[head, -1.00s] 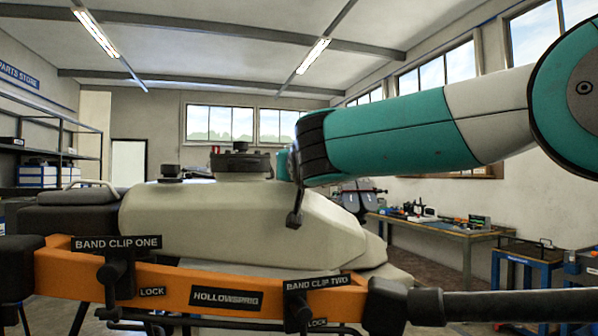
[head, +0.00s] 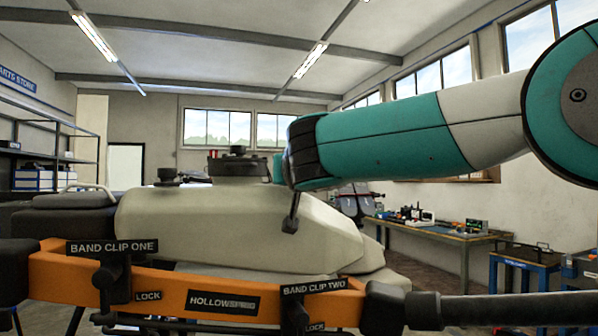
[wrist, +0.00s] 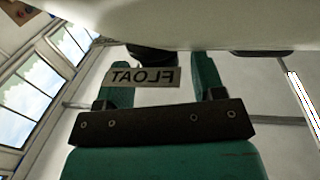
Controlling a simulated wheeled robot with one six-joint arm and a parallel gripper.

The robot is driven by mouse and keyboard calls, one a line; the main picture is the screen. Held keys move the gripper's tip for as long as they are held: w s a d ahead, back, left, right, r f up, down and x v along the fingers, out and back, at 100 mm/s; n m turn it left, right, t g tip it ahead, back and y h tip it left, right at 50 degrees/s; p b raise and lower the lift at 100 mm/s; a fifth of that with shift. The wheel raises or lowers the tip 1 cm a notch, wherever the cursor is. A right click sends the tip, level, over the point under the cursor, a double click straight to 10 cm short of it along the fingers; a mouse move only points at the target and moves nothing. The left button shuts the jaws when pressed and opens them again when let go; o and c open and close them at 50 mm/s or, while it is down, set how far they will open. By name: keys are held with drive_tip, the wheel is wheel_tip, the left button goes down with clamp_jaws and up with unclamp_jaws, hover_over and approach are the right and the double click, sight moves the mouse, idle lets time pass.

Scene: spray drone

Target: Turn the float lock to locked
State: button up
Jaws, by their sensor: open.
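A FLOAT label (wrist: 143,77) reads mirrored in the wrist view, in front of a dark rounded part (wrist: 152,57) under the pale tank (wrist: 210,25). The dark part may be the float lock, but its setting cannot be read. My gripper (wrist: 160,64) is open, with one teal finger left of the label and one right of it. Whether either finger touches anything cannot be told. In the head view my arm reaches in from the right to the cream tank (head: 230,222), and my fingers are mostly hidden behind my wrist.
A dark filler cap (head: 238,167) and a smaller cap (head: 168,176) stand on the tank. An orange bar (head: 75,272) with labelled band clips (head: 110,285) crosses the front. A workbench (head: 440,232) stands at the back right, shelves (head: 45,150) at the left.

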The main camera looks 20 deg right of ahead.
drive_tip(key=s+a+b, duration=0.2)
drive_tip(key=s+b, duration=0.3)
drive_tip(key=s, duration=1.2)
drive_tip(key=shift+a, duration=0.4)
drive_tip(key=shift+w, duration=0.1)
